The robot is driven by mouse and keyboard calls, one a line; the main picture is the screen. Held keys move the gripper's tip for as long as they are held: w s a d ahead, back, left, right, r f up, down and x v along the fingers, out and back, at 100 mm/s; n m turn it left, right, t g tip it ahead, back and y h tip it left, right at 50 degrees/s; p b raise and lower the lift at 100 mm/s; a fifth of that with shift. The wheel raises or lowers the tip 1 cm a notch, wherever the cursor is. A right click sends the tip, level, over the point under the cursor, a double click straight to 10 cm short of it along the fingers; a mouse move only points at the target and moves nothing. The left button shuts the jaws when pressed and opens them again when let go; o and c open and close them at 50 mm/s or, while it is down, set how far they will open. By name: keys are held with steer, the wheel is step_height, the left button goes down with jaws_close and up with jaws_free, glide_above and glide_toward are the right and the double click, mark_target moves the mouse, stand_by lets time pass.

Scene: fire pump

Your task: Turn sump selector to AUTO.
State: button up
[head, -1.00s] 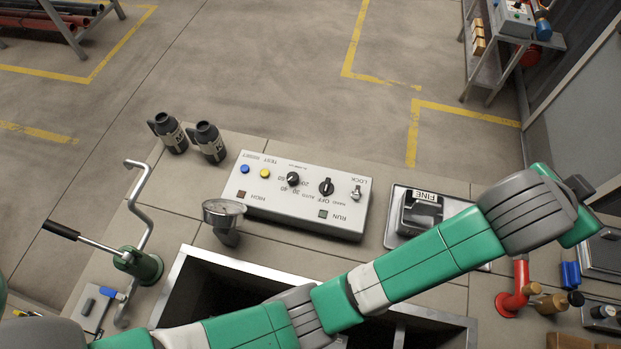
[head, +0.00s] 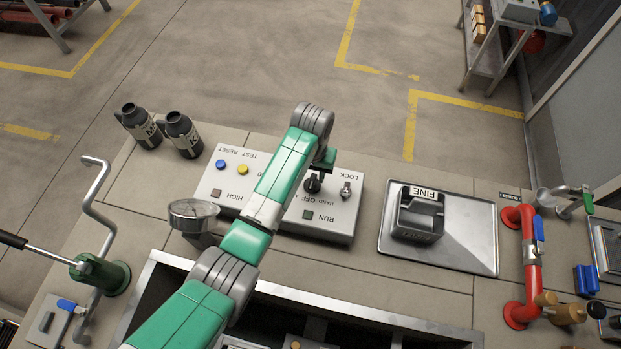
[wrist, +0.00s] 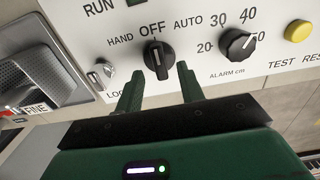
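The sump selector (wrist: 158,60) is a black knob on the white control panel (head: 341,222), marked HAND, OFF and AUTO. In the wrist view its pointer is toward OFF, and AUTO lies to the right of OFF. The knob also shows in the head view (head: 312,184). My gripper (wrist: 159,72) is open, with one green finger on each side of the knob's lower end. I cannot tell whether either finger touches it. In the head view my arm covers the panel's middle, and my gripper (head: 322,168) is over the knob.
The LOCK toggle (wrist: 103,71) is just left of the knob in the wrist view. The ALARM cm dial (wrist: 238,45) and yellow button (wrist: 298,31) are to the right. A gauge (head: 193,211) stands beside the panel; a FINE-labelled handle (head: 420,215) is on the other side.

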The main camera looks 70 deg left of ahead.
mark_target(312, 181)
step_height(312, 181, down, 4)
steer(key=shift+r, duration=0.25)
jaws_close()
